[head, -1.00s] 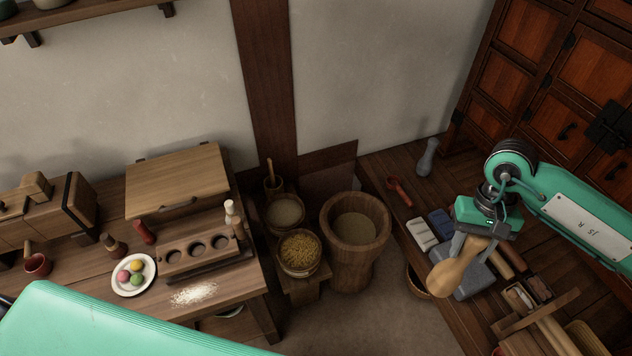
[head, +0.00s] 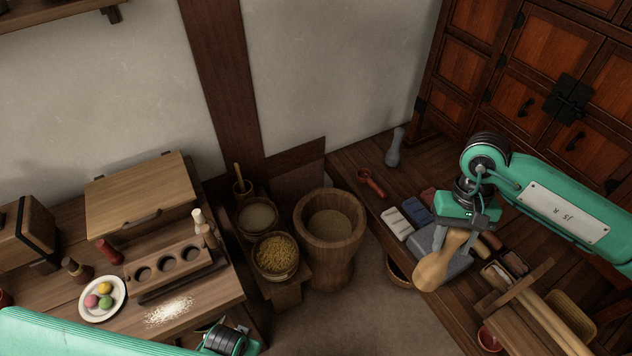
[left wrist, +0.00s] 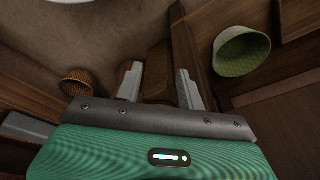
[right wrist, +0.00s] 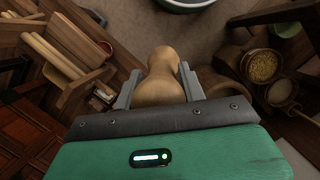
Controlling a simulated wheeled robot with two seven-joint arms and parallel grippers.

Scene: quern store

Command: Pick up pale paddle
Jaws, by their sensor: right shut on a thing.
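The pale paddle (head: 434,271) is a light wooden piece with a broad rounded end. My right gripper (head: 456,247) is shut on it and holds it above the low wooden platform at the right, in front of a grey block. The right wrist view shows the paddle (right wrist: 160,82) between the two fingers, its rounded end pointing away. My left gripper (left wrist: 160,85) shows in the left wrist view with its fingers apart and nothing between them.
The platform (head: 345,165) holds a red ladle (head: 371,183), a grey pestle (head: 394,148), several coloured blocks and the grey block (head: 455,262). A wooden mortar (head: 330,240) stands left of it. A table (head: 215,310) with a plate (head: 103,312) is at the left.

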